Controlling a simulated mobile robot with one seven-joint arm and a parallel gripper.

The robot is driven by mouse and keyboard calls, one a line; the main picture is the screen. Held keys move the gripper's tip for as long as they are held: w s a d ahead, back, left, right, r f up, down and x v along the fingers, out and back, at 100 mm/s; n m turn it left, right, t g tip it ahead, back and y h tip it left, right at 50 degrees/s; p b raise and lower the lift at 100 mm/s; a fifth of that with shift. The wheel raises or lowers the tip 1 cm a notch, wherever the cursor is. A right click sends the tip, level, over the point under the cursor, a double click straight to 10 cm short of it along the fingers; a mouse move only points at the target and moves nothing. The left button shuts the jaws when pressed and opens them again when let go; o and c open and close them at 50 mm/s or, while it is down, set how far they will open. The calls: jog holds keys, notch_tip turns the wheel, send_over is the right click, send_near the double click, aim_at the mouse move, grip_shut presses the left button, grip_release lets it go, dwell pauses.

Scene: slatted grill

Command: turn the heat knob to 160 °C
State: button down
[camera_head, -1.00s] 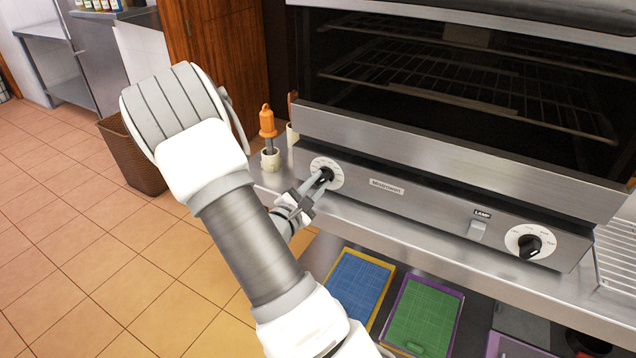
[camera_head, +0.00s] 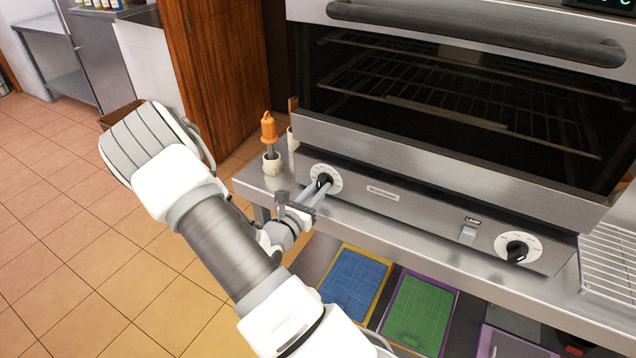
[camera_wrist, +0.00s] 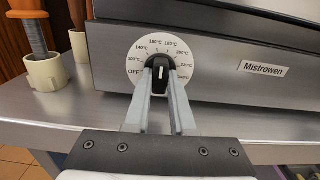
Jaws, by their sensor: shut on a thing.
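The black heat knob (camera_wrist: 160,62) sits on a round white dial (camera_wrist: 134,64) at the left of the oven's front panel. It also shows in the head view (camera_head: 324,179). The dial reads OFF at lower left, then rising temperatures clockwise, with 160 °C and 180 °C near the top. The knob's white mark points about straight up in the wrist view, near the 160 °C and 180 °C labels; I cannot tell the exact setting. My gripper (camera_wrist: 160,88) is shut on the knob, one finger on each side. It also shows in the head view (camera_head: 318,189).
A second knob (camera_head: 516,251) and a lamp switch (camera_head: 467,235) sit further right on the panel. An orange-handled tool (camera_head: 269,128) stands in a cream holder left of the dial. Blue (camera_head: 352,285) and green (camera_head: 418,312) boards lie below the steel counter.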

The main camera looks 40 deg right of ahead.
jog(key=shift+n+p, duration=0.7)
jog(key=shift+n, duration=0.5)
jog(key=c, duration=0.8)
grip_release()
jog(key=shift+o, duration=0.2)
jog(key=shift+a, duration=0.1)
jog(key=v, duration=1.7)
jog(key=shift+b, duration=0.3)
jog(key=shift+s+a, duration=0.1)
jog(key=shift+s, duration=0.05)
